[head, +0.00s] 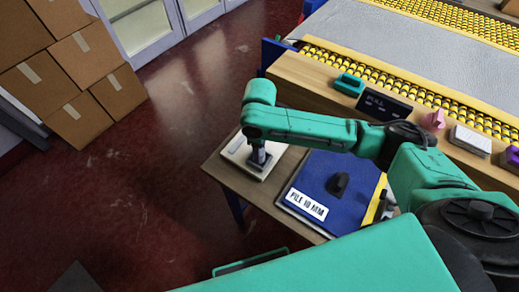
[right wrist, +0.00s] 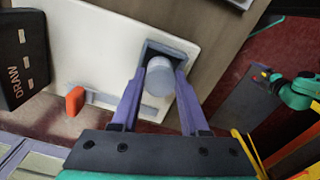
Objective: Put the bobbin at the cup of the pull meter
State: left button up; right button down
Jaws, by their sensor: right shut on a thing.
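My right gripper (head: 260,164) points down over a pale plate-like device (head: 240,158) on a small wooden table, which I take as the pull meter. In the right wrist view, my right gripper (right wrist: 160,78) has its two purple fingers closed on the sides of a pale grey cylinder, the bobbin (right wrist: 160,76). The bobbin is at a dark grey square cup (right wrist: 176,50) on the device's white plate (right wrist: 105,48). I cannot tell whether it rests in the cup or is just above it. My left gripper is not visible.
An orange piece (right wrist: 75,101) and a black box marked DRAW (right wrist: 18,58) are by the plate. A blue board (head: 345,205) labelled PILE 10 MM lies beside the device. A bench with a PULL panel (head: 385,104) stands behind. Cartons (head: 75,62) stand at left.

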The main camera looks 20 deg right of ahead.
jog(key=shift+f, duration=0.35)
jog(key=shift+c, duration=2)
grip_release()
jog(key=shift+r, duration=0.1)
notch_tip(320, 180, up, 12)
jog(key=b, duration=0.1)
